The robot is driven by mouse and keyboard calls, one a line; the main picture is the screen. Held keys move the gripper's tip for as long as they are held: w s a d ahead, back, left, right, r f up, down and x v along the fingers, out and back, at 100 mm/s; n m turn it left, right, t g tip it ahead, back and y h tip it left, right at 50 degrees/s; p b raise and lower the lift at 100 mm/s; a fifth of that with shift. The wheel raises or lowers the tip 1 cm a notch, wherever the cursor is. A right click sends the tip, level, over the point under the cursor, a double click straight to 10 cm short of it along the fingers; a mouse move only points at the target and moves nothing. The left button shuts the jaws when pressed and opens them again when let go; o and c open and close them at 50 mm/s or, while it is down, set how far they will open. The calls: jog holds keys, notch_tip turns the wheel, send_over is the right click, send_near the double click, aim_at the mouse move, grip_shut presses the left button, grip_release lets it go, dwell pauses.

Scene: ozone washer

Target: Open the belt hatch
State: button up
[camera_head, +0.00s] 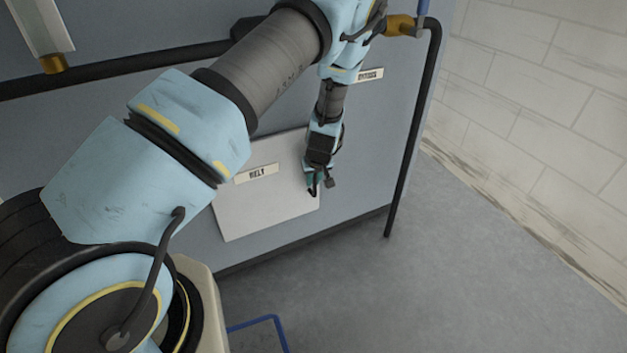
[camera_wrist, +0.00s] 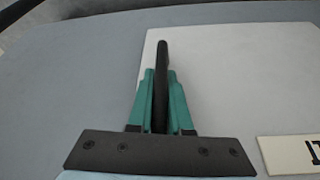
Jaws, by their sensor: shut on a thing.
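The belt hatch (camera_head: 262,212) is a pale, flat panel on the blue-grey machine front, with a label reading BELT (camera_head: 256,173). It looks closed, lying about flush with the machine front. The hatch also fills much of the wrist view (camera_wrist: 235,80). A dark bar handle (camera_wrist: 162,65) stands near the hatch's edge in the wrist view. My gripper (camera_wrist: 161,95) is shut on this handle, with a teal finger on each side. In the head view, my gripper (camera_head: 315,187) is at the right side of the hatch, and it hides most of the handle.
The machine front (camera_head: 365,150) surrounds the hatch. A black pipe (camera_head: 412,130) runs down to the right of it. Open grey floor (camera_head: 450,260) lies in front and to the right, up to a white brick wall (camera_head: 540,100).

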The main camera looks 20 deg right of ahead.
grip_shut()
dwell(0.8)
jog(key=shift+s, duration=0.1)
